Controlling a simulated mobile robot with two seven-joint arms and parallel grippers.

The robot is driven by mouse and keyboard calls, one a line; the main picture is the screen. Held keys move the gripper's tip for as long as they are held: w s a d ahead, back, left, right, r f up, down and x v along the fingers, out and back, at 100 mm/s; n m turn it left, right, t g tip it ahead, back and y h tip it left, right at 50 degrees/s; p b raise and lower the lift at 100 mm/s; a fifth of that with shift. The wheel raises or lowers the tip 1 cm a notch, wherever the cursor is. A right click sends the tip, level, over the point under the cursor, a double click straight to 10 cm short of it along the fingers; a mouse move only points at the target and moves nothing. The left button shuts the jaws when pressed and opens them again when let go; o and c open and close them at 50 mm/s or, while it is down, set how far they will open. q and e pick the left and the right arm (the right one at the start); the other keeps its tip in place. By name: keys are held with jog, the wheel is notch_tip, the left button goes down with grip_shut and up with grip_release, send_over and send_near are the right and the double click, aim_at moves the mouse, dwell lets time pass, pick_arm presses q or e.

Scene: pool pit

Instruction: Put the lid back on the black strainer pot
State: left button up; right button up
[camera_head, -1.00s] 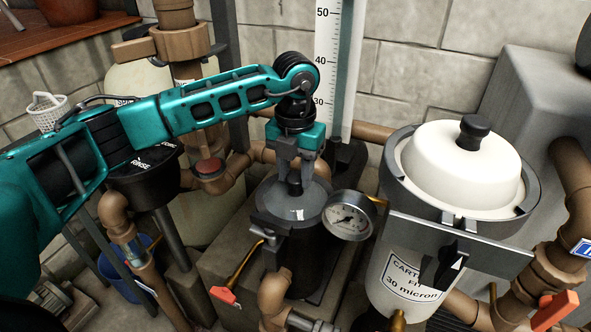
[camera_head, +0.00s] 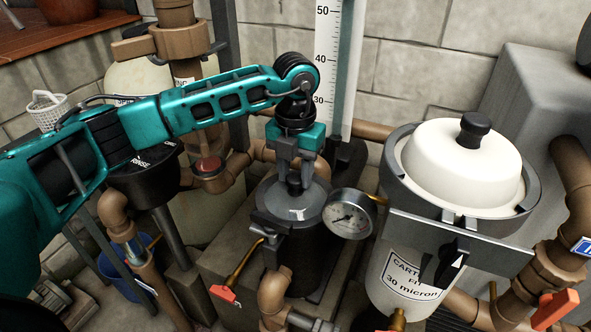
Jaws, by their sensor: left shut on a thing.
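The black strainer pot (camera_head: 303,262) stands upright on a block in the middle of the view, among brown pipes. Its grey translucent-looking lid (camera_head: 299,207) lies over the pot's mouth, with a dark knob at its centre. Whether the lid is fully seated all round cannot be told from here. My left gripper (camera_head: 294,176) comes down from above and is shut on the lid's knob. My right gripper is not in view.
A round pressure gauge (camera_head: 349,214) sits close at the pot's right. A large cartridge filter (camera_head: 415,277) with a white lid (camera_head: 463,165) stands further right. A red-handled valve (camera_head: 223,293) is at the lower left. A measuring board (camera_head: 328,75) rises behind.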

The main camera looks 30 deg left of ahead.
pick_arm(q)
jog(key=o, duration=1.1)
jog(key=shift+o, duration=0.4)
jog(key=shift+r, duration=0.1)
jog(key=shift+r+p, duration=2.65)
jog(key=shift+r, duration=0.8)
grip_shut()
